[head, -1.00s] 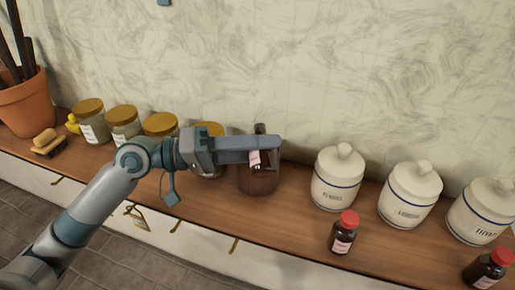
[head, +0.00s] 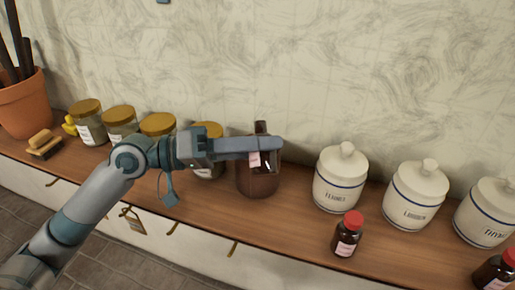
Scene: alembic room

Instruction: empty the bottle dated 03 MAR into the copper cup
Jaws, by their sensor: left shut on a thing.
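My left gripper (head: 268,146) reaches in from the left, shut on a small dark brown bottle. The bottle's pale pink label (head: 254,159) shows just below the fingers; its date is too small to read. Much of the bottle is hidden by the fingers, so its exact tilt is hard to tell, and no red cap shows on it. The brown copper cup (head: 258,184) stands on the wooden counter directly below and behind the gripper, its rim partly covered. I cannot see whether anything flows into it. My right gripper is not in view.
Two red-capped brown bottles (head: 346,236) (head: 495,272) stand near the counter's front edge (head: 290,241). White lidded canisters (head: 339,181) stand behind them at right. Gold-lidded jars (head: 118,122), a brush (head: 44,145) and a terracotta pot (head: 24,105) stand at left.

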